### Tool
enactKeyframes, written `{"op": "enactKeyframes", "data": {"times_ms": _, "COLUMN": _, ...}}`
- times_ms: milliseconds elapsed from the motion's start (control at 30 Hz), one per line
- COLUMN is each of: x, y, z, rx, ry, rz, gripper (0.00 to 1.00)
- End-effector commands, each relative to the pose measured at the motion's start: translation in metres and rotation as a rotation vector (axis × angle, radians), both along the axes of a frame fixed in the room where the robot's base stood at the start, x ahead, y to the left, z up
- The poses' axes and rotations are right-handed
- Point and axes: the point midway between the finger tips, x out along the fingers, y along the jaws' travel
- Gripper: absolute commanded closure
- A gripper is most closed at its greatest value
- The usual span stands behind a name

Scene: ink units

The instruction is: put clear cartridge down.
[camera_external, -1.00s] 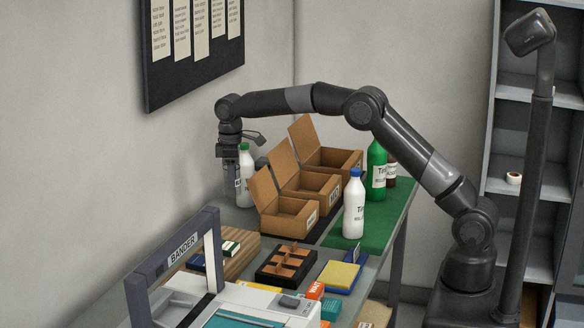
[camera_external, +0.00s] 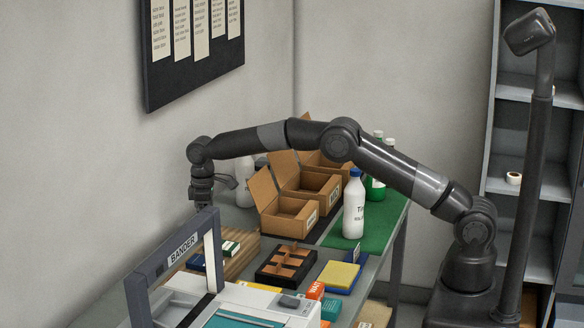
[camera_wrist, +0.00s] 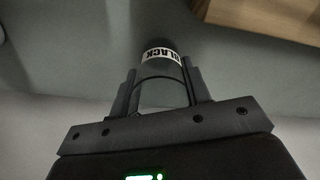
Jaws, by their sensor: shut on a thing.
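My gripper (camera_external: 202,203) is at the far left of the table, behind the bander frame, which hides what is below it in the external view. In the wrist view my gripper (camera_wrist: 160,80) is shut on a cylindrical cartridge (camera_wrist: 162,93). Its body looks grey, and a white label reading BLACK shows near its far end. I cannot tell from this view whether the body is clear. A plain grey surface lies beyond the cartridge, and I cannot tell if the two touch.
The bander (camera_external: 182,250) stands in front of my gripper. A wooden block (camera_external: 238,264), a divided tray (camera_external: 270,271) and open cardboard boxes (camera_external: 288,222) are to the right. A white bottle (camera_external: 354,212) stands on the green mat (camera_external: 385,222). A wooden edge (camera_wrist: 270,14) shows in the wrist view.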

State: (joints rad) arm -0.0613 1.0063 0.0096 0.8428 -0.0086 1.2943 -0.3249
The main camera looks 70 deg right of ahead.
Motion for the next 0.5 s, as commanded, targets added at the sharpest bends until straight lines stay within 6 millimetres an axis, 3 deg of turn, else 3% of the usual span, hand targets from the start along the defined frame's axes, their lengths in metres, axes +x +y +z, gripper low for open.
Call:
{"op": "enactKeyframes", "data": {"times_ms": 300, "x": 0.0004, "y": 0.0001, "z": -0.0018, "rx": 0.0, "ry": -0.002, "rz": 0.0, "gripper": 0.82}}
{"op": "enactKeyframes", "data": {"times_ms": 333, "x": 0.0004, "y": 0.0001, "z": -0.0014, "rx": 0.0, "ry": -0.003, "rz": 0.0, "gripper": 0.54}}
{"op": "enactKeyframes", "data": {"times_ms": 500, "x": 0.0004, "y": 0.0001, "z": -0.0013, "rx": 0.001, "ry": -0.002, "rz": 0.0, "gripper": 0.4}}
